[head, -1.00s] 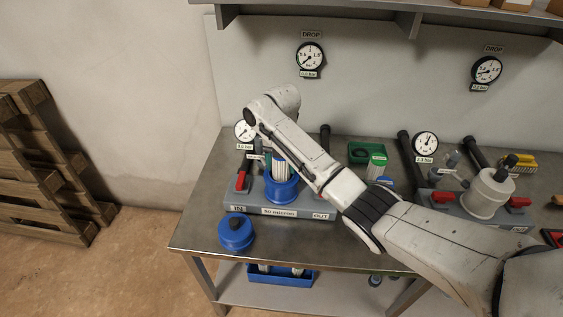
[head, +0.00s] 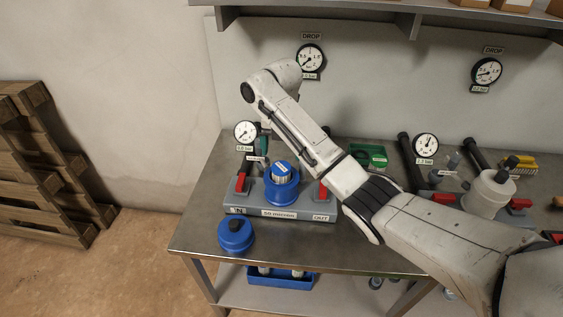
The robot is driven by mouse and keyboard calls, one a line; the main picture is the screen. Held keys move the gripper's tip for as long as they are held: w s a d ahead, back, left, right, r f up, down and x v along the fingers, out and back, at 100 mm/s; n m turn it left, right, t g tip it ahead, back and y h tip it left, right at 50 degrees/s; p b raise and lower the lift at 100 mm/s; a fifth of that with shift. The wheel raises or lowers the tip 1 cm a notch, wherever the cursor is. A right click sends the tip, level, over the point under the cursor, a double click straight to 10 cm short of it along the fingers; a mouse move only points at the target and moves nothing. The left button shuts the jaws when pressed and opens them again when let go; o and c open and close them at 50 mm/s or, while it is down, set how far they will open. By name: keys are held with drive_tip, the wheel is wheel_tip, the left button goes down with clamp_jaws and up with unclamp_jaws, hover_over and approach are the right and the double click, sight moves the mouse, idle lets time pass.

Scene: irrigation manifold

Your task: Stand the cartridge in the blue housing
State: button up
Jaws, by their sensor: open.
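The blue housing (head: 281,194) stands open on the grey manifold block at the left of the bench. The cartridge, with a blue top (head: 284,166) and a pale side, stands in it, looking upright; its upper end shows above the rim and its lower part is hidden inside. My gripper (head: 263,146) is mostly hidden behind my own arm; what seems to be one teal finger shows up and left of the cartridge, apart from it. Nothing shows held in it. The blue lid (head: 236,234) with a dark knob lies on the bench in front of the block.
Red valve handles (head: 241,183) flank the housing. A green tray (head: 367,153) sits behind my forearm. A second manifold with a pale housing (head: 487,195) stands at right. A blue bin (head: 281,280) is on the lower shelf.

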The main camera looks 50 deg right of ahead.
wheel_tip(320, 180, up, 7)
drive_tip(key=p, duration=0.4)
drive_tip(key=s+a+f+m+t+y, duration=0.1)
drive_tip(key=s+a+f+m, duration=0.5)
drive_tip(key=a, duration=0.5)
drive_tip(key=s+a+f+m+t+y, duration=0.1)
drive_tip(key=s+a+f+m+y, duration=0.1)
drive_tip(key=s+a+f+m, duration=0.5)
drive_tip(key=s+f+m+h, duration=0.1)
drive_tip(key=s+f+m, duration=0.1)
drive_tip(key=s+m, duration=0.4)
drive_tip(key=s+f+m+h, duration=0.2)
drive_tip(key=s+m, duration=0.4)
drive_tip(key=s, duration=1)
drive_tip(key=shift+d+f+g, duration=0.4)
drive_tip(key=shift+f, duration=0.1)
